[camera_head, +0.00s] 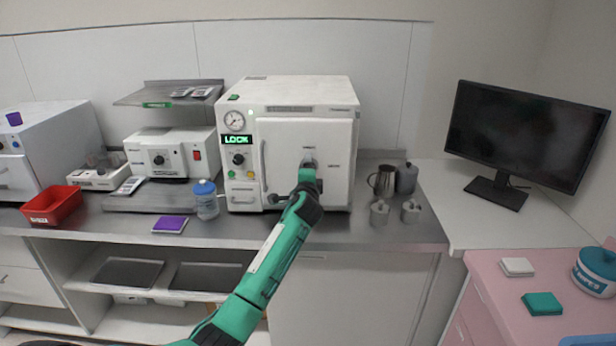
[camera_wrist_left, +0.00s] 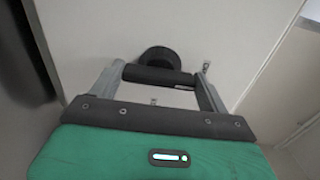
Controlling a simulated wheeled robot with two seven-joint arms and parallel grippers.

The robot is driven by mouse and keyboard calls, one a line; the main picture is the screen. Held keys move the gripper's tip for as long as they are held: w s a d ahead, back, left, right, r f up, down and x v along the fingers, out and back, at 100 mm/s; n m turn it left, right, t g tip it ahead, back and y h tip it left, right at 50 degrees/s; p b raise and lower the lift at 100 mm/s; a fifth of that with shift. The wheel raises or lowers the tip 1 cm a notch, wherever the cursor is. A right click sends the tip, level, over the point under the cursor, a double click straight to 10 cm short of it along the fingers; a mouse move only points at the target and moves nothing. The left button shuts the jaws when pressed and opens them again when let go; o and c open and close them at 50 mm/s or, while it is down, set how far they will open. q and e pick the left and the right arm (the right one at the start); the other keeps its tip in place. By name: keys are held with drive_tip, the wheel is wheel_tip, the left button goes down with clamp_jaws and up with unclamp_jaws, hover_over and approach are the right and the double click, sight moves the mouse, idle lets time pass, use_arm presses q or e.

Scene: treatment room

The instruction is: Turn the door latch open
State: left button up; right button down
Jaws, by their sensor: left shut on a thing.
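The white sterilizer (camera_head: 285,95) stands on the steel counter with its door (camera_head: 338,140) closed. Its display reads LOCK in green. The door latch is a dark round hub with a bar-shaped handle, and it shows in the left wrist view (camera_wrist_left: 158,75). My left gripper (camera_head: 308,168) reaches the middle of the door. In the left wrist view my left gripper (camera_wrist_left: 160,80) has its two fingers at the ends of the dark bar, shut on it. In the head view my arm and gripper mostly hide the latch. My right gripper is not in view.
A blue-capped bottle (camera_head: 206,200) stands left of the sterilizer, close to it. Metal cups (camera_head: 381,181) and small canisters (camera_head: 380,213) stand right of it. A monitor (camera_head: 525,135) stands further right. The counter strip before the sterilizer is mostly clear.

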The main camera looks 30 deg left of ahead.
use_arm(q)
drive_tip(key=shift+n, duration=0.3)
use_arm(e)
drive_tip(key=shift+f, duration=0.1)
use_arm(q)
drive_tip(key=o, duration=1)
drive_tip(key=shift+s, duration=0.1)
drive_tip(key=b+v, duration=0.2)
drive_tip(key=v, duration=1.1)
drive_tip(key=shift+s, duration=0.3)
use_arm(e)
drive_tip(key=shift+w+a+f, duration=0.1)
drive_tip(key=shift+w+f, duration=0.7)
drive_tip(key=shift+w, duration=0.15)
use_arm(q)
drive_tip(key=shift+d+f, duration=0.1)
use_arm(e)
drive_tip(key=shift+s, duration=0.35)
